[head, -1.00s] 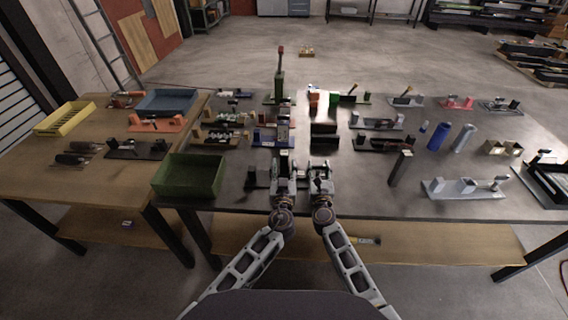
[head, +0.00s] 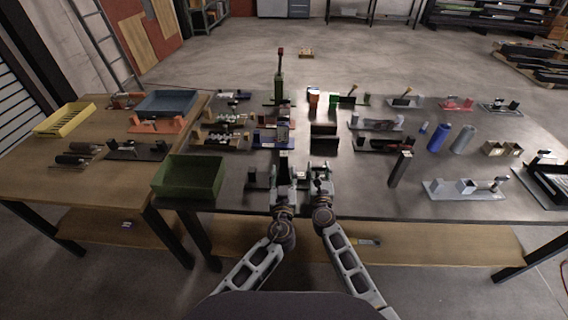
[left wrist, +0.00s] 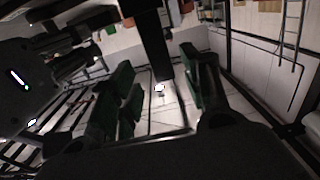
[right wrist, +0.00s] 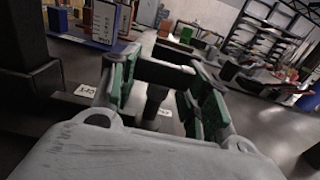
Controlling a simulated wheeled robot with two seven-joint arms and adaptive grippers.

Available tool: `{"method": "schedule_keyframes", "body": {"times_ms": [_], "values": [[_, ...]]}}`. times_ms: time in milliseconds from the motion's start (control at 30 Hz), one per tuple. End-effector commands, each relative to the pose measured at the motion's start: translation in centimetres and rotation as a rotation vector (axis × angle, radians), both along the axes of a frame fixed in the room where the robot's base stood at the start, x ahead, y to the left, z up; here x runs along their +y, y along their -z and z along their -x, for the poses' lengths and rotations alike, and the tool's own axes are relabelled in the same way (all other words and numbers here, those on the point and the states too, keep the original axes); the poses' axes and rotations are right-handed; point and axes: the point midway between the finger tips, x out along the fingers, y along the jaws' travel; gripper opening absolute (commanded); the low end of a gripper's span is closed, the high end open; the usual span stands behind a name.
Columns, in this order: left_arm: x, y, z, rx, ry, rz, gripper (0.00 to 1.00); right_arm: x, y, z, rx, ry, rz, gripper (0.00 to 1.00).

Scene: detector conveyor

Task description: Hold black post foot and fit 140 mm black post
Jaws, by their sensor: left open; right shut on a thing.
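My left gripper (head: 285,184) is open at the front middle of the dark table. A black post (head: 284,162) stands upright just beyond it. In the left wrist view a dark post (left wrist: 156,42) shows between the spread green-padded fingers, apart from them. My right gripper (head: 320,182) is close beside the left one, to its right. In the right wrist view its green pads are shut on a dark piece (right wrist: 156,98), which looks like the black post foot; the fingers hide most of it. Whether post and foot touch cannot be told.
A green bin (head: 190,176) stands to the left. A dark upright post (head: 400,168) and a light grey fixture (head: 464,188) stand to the right. Several fixtures fill the table behind. A white label (right wrist: 86,90) lies on the table.

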Motion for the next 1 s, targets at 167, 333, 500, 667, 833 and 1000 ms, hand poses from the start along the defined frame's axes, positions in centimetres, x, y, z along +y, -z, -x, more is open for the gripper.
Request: {"method": "schedule_keyframes", "body": {"times_ms": [167,333,500,667,833,1000], "values": [[0.0,0.0,0.0,0.0,0.0,0.0,0.47,0.0,0.0,0.0,0.0,0.0,0.0,0.67],[0.0,0.0,0.0,0.0,0.0,0.0,0.47,0.0,0.0,0.0,0.0,0.0,0.0,0.71],[0.0,0.0,0.0,0.0,0.0,0.0,0.47,0.0,0.0,0.0,0.0,0.0,0.0,0.71],[0.0,0.0,0.0,0.0,0.0,0.0,0.47,0.0,0.0,0.2,0.0,0.0,0.0,0.71],[0.0,0.0,0.0,0.0,0.0,0.0,0.47,0.0,0.1,0.9,0.001,0.0,0.0,0.71],[0.0,0.0,0.0,0.0,0.0,0.0,0.47,0.0,0.1,2.1,0.001,0.0,0.0,0.71]]}}
